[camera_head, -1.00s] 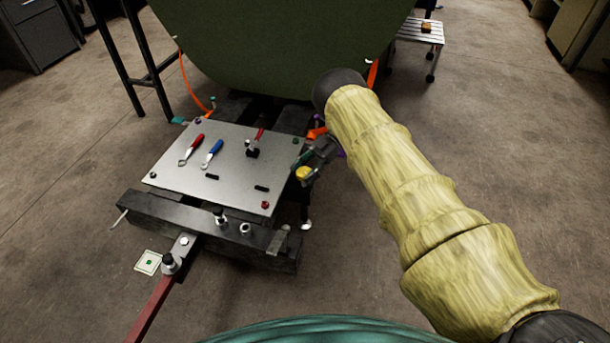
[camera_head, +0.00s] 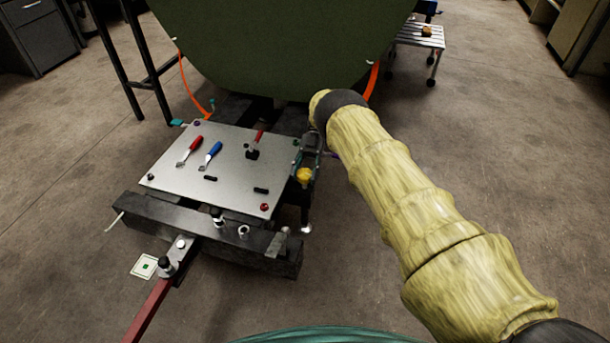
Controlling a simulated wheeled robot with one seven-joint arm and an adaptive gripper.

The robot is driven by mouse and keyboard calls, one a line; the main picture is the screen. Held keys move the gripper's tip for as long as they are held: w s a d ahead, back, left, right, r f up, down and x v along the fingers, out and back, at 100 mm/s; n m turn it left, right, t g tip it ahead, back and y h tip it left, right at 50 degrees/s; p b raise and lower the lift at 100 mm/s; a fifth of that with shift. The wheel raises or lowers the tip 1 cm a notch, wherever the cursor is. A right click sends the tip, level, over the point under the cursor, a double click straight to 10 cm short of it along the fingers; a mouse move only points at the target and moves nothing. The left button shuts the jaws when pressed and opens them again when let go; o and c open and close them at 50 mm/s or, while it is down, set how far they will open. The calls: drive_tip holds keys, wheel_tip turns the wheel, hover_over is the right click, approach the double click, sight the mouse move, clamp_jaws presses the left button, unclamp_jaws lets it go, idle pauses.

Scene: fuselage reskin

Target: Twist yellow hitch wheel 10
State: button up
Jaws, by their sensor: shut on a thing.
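The yellow hitch wheel (camera_head: 305,175) is a small round knob at the right edge of the metal-topped cart (camera_head: 180,170). My gripper (camera_head: 306,168), dark grey and small in the view, reaches down to it from behind and is shut on it. The fingers are too small to make out their exact hold. My arm in its yellowish sleeve comes in from the lower right, and its dark joint hides part of the wrist.
Red (camera_head: 190,150) and blue (camera_head: 211,154) handled tools and a red-handled clamp (camera_head: 254,146) lie on the cart top. A red tow bar (camera_head: 150,308) runs from the cart's front. A large green fuselage panel (camera_head: 270,50) stands behind.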

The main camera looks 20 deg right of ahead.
sight(305, 173)
drive_tip(key=shift+s, duration=0.1)
idle(0.3)
drive_tip(key=o, duration=1)
drive_tip(key=shift+o, duration=0.2)
drive_tip(key=shift+r, duration=5)
